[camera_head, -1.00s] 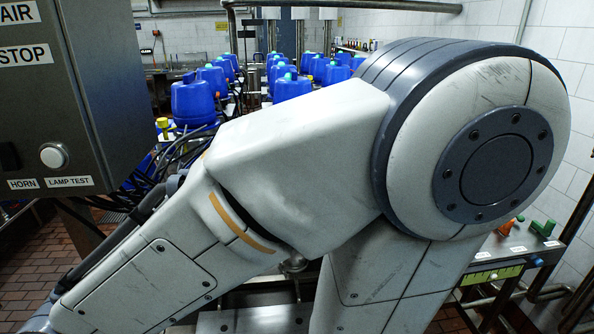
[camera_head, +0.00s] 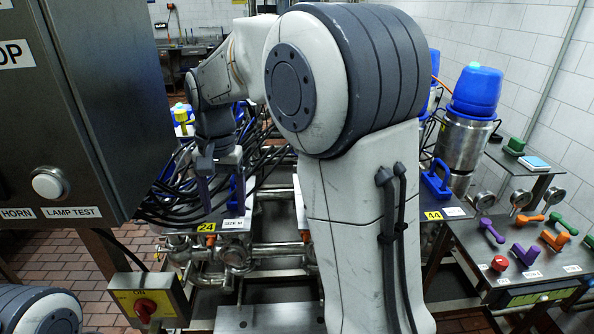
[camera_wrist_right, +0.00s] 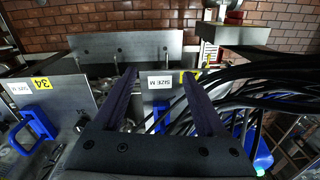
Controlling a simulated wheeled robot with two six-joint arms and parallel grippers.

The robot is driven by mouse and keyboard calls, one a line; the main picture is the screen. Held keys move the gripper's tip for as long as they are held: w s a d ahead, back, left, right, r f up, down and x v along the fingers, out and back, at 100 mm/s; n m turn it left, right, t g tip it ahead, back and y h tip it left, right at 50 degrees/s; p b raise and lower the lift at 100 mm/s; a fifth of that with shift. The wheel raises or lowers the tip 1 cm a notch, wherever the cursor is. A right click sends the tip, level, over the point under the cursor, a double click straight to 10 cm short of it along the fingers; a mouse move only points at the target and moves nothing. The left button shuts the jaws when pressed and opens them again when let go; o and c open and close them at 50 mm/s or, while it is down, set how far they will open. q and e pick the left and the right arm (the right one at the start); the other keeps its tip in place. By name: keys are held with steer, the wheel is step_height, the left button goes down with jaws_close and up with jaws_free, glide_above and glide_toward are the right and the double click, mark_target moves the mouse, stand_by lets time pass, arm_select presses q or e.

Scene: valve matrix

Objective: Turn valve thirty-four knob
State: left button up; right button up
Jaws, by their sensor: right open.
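In the right wrist view, the yellow valve label 34 (camera_wrist_right: 41,84) is at the left, with a blue handle (camera_wrist_right: 36,126) on the same plate. My right gripper (camera_wrist_right: 158,76) is open, its two dark fingers apart. Between them shows another blue handle (camera_wrist_right: 160,116) and a SIZE M label (camera_wrist_right: 160,82). In the head view my right gripper (camera_head: 222,205) points down over the plate labelled 24 (camera_head: 206,227), close to its blue handle (camera_head: 237,200); contact cannot be told. My right arm hides valve 34 there. My left gripper is out of view.
Black hoses (camera_head: 272,160) crowd around the valves. A plate labelled 44 (camera_head: 433,215) with a blue handle (camera_head: 436,178) is right of my arm. A control box (camera_head: 65,110) fills the left. A red knob box (camera_head: 148,305) is low left, a bench of coloured handles (camera_head: 527,250) at right.

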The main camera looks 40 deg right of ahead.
steer(key=w+d+r+m+p, duration=0.15)
steer(key=d+m, duration=0.45)
steer(key=d, duration=0.7)
steer(key=w+d+r+m, duration=0.25)
steer(key=d+m, duration=0.35)
steer(key=d, duration=0.6)
step_height(320, 180, down, 11)
steer(key=shift+w+d+r+p, duration=0.1)
steer(key=shift+w+d+p, duration=0.05)
steer(key=shift+p, duration=0.55)
steer(key=shift+n, duration=0.3)
jaws_close()
